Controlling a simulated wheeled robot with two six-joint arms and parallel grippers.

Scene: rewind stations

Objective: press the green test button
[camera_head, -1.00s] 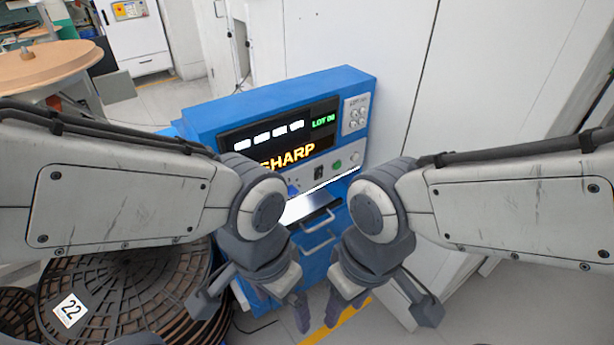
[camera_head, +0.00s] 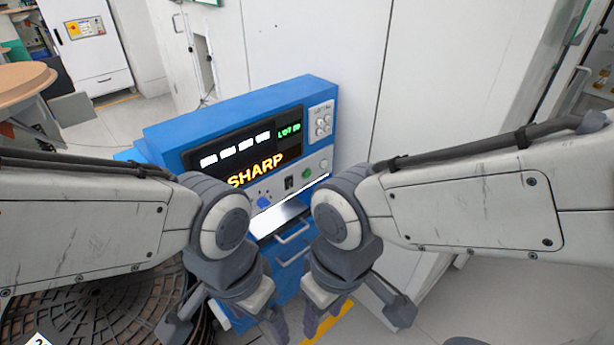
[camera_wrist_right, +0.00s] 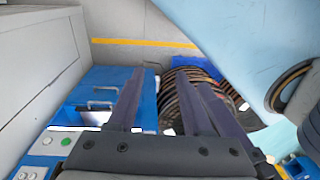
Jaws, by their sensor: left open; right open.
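The green test button (camera_head: 307,173) is a small round green knob on the front panel of a blue machine (camera_head: 225,121), below its lit display (camera_head: 245,150). It also shows in the right wrist view (camera_wrist_right: 65,141), low at the left. My left gripper (camera_head: 276,327) is open and points down in front of the machine, below the panel. My right gripper (camera_head: 318,320) is open, lower than the button and apart from it. In the right wrist view its two dark fingers (camera_wrist_right: 171,82) are spread with nothing held between them.
A pale round button (camera_head: 323,164) and a black switch (camera_head: 289,183) flank the green button. A blue knob (camera_head: 264,202) is further left. Metal handles (camera_head: 292,234) stick out below the panel. Dark reels (camera_head: 90,305) are stacked at lower left. A white cabinet (camera_head: 310,45) stands behind.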

